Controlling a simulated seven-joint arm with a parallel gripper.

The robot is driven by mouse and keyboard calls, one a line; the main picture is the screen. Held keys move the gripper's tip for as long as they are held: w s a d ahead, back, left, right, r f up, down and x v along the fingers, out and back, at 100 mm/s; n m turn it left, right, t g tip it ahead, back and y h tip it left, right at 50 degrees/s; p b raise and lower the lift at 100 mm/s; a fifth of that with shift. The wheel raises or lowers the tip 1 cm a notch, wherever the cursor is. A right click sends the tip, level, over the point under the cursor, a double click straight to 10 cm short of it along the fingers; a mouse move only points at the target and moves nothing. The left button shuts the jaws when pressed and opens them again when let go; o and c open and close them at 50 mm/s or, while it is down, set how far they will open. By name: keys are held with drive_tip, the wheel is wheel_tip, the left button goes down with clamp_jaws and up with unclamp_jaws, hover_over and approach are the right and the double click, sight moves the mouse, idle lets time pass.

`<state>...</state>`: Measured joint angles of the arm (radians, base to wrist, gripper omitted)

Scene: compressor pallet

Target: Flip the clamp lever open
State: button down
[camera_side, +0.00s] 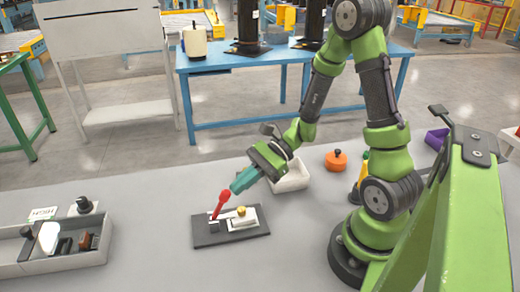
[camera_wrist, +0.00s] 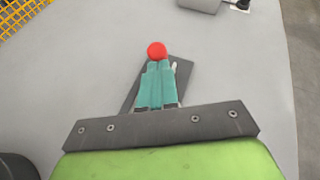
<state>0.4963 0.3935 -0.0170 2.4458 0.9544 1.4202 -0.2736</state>
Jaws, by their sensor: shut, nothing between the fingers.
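The clamp lever (camera_side: 219,201) is red with a round knob. It stands up at a tilt from the clamp's dark base plate (camera_side: 208,238) on the grey table. The plate also carries a white block with a yellow knob (camera_side: 241,211). My gripper (camera_side: 236,189) has teal fingers, shut, with their tips right beside the red knob. I cannot tell whether they touch it. In the wrist view the red knob (camera_wrist: 157,51) shows just past the tips of the shut fingers (camera_wrist: 158,66); they hide most of the plate (camera_wrist: 182,78) and the lever's shaft.
A grey divided tray (camera_side: 60,265) with several small parts stands at the left. A white bin (camera_side: 291,180) is behind my gripper, and an orange round part (camera_side: 336,160) lies right of it.

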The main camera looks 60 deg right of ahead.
drive_tip(key=shift+w+a+r+g+h, duration=0.15)
drive_tip(key=shift+w+r+g+h, duration=0.1)
drive_tip(key=shift+g+h, duration=0.2)
drive_tip(key=shift+w+a+r+g+h, duration=0.15)
drive_tip(key=shift+a+g+h, duration=0.1)
drive_tip(key=shift+h, duration=0.3)
drive_tip(key=shift+r, duration=0.1)
drive_tip(key=w+a+r+m+g+h, duration=0.1)
drive_tip(key=w+a+g+h, duration=0.3)
drive_tip(key=w+a+h, duration=0.1)
drive_tip(key=shift+w+a+r+m+g, duration=0.4)
drive_tip(key=shift+w+a, duration=0.45)
idle(0.5)
